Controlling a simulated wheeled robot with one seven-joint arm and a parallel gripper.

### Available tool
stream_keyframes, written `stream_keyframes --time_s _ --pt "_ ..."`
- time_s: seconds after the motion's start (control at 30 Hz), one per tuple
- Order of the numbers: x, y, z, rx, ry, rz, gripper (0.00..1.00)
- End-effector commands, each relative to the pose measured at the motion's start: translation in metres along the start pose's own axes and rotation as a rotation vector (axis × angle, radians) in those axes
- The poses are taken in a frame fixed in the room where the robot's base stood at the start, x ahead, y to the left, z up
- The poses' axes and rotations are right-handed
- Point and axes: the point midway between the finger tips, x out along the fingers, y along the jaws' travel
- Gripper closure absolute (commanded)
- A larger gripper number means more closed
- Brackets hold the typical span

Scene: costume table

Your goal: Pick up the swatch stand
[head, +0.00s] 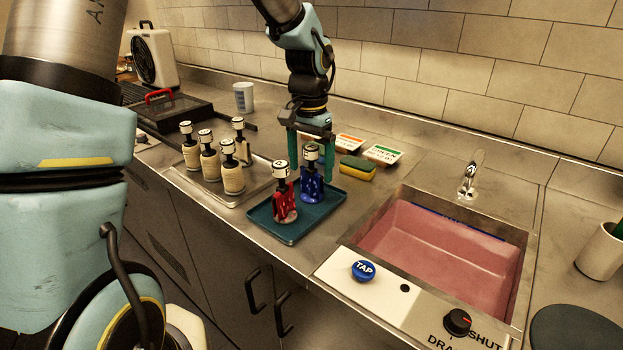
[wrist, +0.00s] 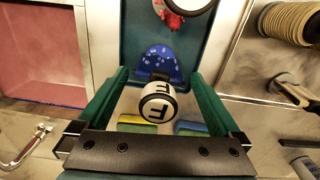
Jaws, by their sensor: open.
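Several swatch stands with lettered white knobs are in the head view; the task does not say which is meant. A blue stand (head: 311,187) and a red stand (head: 284,205) stand upright on a teal tray (head: 269,237). Several cream stands (head: 210,166) stand on a metal tray (head: 228,200) to the left. My gripper (head: 312,170) is open and points down over the blue stand. In the wrist view the blue stand's knob, marked T (wrist: 157,105), lies between the green fingers, with a gap on each side. Its blue base (wrist: 155,62) shows beyond the knob.
A pink-filled sink (head: 440,245) with a tap (head: 469,180) is to the right. A yellow-green sponge (head: 357,169) and several small cards (head: 383,154) lie behind the teal tray. A white cup (head: 243,97) stands at the back left. The tiled wall bounds the counter behind.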

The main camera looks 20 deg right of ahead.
Motion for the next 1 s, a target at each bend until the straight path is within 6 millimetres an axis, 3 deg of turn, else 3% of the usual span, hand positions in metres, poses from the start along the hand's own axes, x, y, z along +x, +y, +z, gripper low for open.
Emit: stream_keyframes --time_s 0.13,0.37,1.0 --pt "0.0105 0.0002 0.0006 0.002 -0.001 0.0 0.0" --pt "0.0114 0.0001 0.0001 0.001 0.001 -0.001 0.02" --pt "0.0109 0.0002 0.0001 0.001 0.001 -0.001 0.74"
